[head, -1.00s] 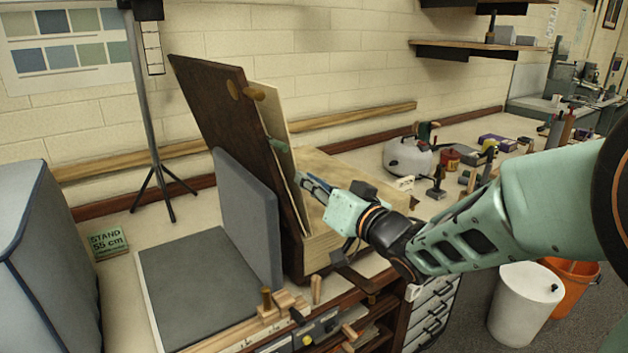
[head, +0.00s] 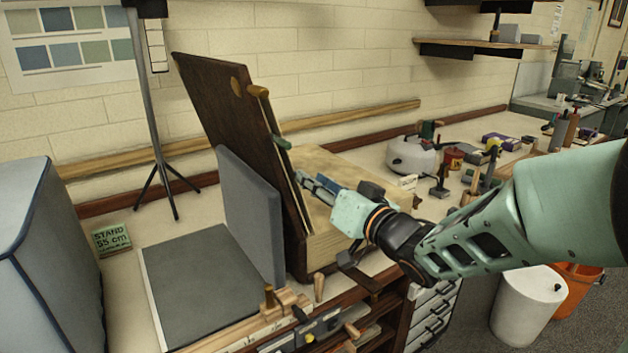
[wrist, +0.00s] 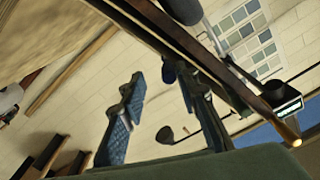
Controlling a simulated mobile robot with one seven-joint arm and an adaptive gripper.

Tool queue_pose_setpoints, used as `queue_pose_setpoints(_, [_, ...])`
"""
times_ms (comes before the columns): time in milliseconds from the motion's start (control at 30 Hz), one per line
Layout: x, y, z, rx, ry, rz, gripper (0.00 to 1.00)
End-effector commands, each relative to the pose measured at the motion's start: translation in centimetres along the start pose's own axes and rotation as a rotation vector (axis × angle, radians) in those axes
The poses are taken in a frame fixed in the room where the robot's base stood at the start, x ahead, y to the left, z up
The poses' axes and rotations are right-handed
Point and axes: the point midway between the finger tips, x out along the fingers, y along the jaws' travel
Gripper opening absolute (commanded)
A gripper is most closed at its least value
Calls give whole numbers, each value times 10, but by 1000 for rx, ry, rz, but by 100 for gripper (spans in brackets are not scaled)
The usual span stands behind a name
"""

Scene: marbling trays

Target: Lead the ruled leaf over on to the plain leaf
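A dark brown board (head: 225,130) stands tilted to the left in the head view. A thin pale leaf (head: 291,189) lies close along its right face, showing mostly as a narrow edge with a green tab (head: 281,142). I cannot make out ruling on either, so which is the ruled leaf is unclear. My gripper (head: 317,184) is just right of the pale leaf, over a pale wooden block (head: 345,165). In the wrist view its two fingers (wrist: 160,110) are apart with nothing seen between them; the right one is near the board's edge. Contact cannot be told.
A grey pad (head: 200,275) lies flat left of the board, with another grey panel (head: 250,215) upright at its right edge. A lamp stand (head: 153,120) stands behind. Wooden pegs and rails (head: 265,318) line the front edge. Bottles and tools fill the bench at right.

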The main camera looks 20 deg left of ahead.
Motion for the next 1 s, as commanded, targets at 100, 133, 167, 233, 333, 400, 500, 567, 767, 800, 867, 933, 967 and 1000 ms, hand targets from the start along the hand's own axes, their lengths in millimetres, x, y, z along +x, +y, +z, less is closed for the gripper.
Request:
queue_pose_setpoints(100, [-11,1,-1,0,1,3,29])
queue_pose_setpoints(133, [-13,1,0,1,1,3,29])
queue_pose_setpoints(167, [-16,1,0,1,1,3,29])
queue_pose_setpoints(233, [-22,0,-1,-1,1,1,29])
queue_pose_setpoints(333, [-30,1,0,0,1,3,29])
queue_pose_setpoints(400, [-36,1,0,0,1,3,29])
queue_pose_setpoints(500, [-44,0,-1,0,1,2,29])
queue_pose_setpoints(567, [-49,1,0,0,1,3,29])
queue_pose_setpoints(767, [-60,0,0,0,1,1,29])
queue_pose_setpoints(800, [-62,0,0,0,1,2,29])
queue_pose_setpoints(867, [-63,0,0,1,1,2,29])
queue_pose_setpoints(933, [-64,0,0,1,0,1,29])
queue_pose_setpoints(967, [-65,0,0,1,0,1,29])
queue_pose_setpoints(1000, [-65,0,0,1,0,1,29])
